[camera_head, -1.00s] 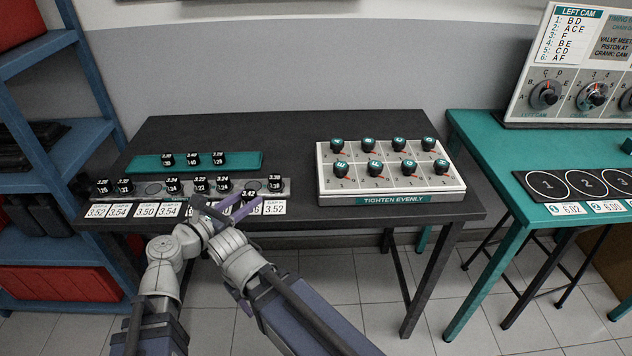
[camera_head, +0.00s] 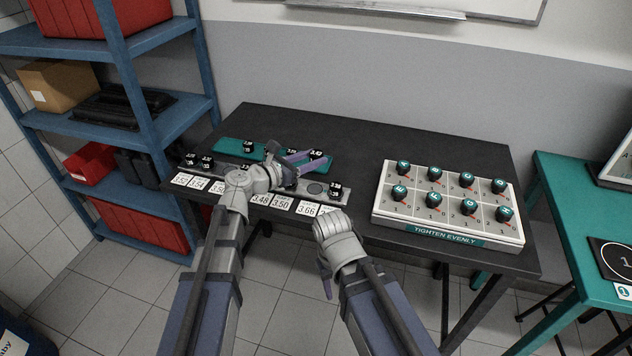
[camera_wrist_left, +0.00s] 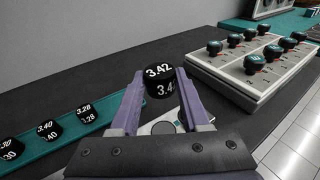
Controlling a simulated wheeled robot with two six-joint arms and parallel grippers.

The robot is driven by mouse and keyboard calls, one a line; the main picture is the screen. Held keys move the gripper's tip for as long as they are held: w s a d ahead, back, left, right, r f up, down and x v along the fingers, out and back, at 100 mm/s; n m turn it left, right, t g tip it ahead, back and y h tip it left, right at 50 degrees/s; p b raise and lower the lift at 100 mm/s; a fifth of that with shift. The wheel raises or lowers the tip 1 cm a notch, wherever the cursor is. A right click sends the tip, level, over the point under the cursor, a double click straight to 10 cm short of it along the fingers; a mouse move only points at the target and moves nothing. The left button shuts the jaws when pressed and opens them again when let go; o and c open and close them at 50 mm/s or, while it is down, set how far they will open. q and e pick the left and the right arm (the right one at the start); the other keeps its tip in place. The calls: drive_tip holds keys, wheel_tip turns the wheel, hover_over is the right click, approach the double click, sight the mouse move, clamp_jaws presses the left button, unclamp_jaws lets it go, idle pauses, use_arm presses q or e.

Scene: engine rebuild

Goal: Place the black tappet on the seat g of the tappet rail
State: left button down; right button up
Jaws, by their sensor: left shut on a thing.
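My left gripper (camera_head: 303,157) is shut on the black tappet marked 3.42 (camera_head: 316,155). In the left wrist view the tappet (camera_wrist_left: 159,82) sits between the purple fingertips (camera_wrist_left: 160,90), its white numbers facing the camera. It is held up above the grey tappet rail (camera_head: 296,187). An empty round seat (camera_head: 315,188) shows near the rail's right end, left of the last seated tappet (camera_head: 335,190). I cannot read seat letters. My left arm hides the rail's middle. My right gripper (camera_head: 325,278) hangs low in front of the table; its jaw opening is unclear.
A teal tray (camera_head: 228,147) with several tappets lies behind the rail. White number cards (camera_head: 282,202) line the rail's front. A white block with black knobs (camera_head: 447,230) stands to the right. The dark tabletop (camera_head: 400,140) behind is clear. A blue shelf (camera_head: 140,70) stands at left.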

sight(311, 191)
use_arm(q)
drive_tip(key=shift+w+a+r, duration=0.1)
drive_tip(key=shift+w+a, duration=0.05)
drive_tip(key=shift+a, duration=0.05)
wheel_tip(311, 191, down, 10)
drive_tip(key=b, duration=1)
drive_tip(key=shift+f, duration=0.2)
drive_tip(key=shift+r, duration=0.15)
drive_tip(key=shift+c, duration=1.9)
unclamp_jaws()
drive_tip(key=shift+r, duration=0.15)
drive_tip(key=p+v, duration=0.1)
drive_tip(key=v, duration=1.1)
drive_tip(key=shift+f+p, duration=0.2)
drive_tip(key=shift+p, duration=0.15)
